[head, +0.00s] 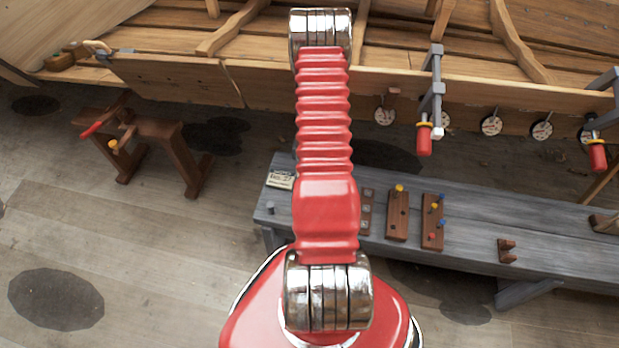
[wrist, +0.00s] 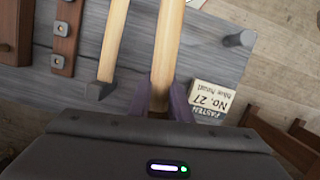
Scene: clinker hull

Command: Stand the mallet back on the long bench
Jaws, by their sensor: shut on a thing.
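In the wrist view, my gripper (wrist: 163,100) is shut on a pale wooden handle, taken to be the mallet's (wrist: 167,45), running up out of the picture. Its head is not in view. A second pale shaft with a grey end (wrist: 113,42) shows just left of it. The long grey bench (wrist: 212,55) lies behind both; whether the mallet touches it I cannot tell. In the head view the bench (head: 470,235) runs from the middle to the right, and my arm hides the gripper and mallet.
A labelled box (head: 281,179) and a grey peg (head: 270,207) are at the bench's left end. Peg blocks (head: 397,215) (head: 432,222) and a small brown piece (head: 507,251) stand on it. The hull (head: 180,80) with hanging clamps (head: 424,138) is behind. A brown trestle (head: 155,130) stands left.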

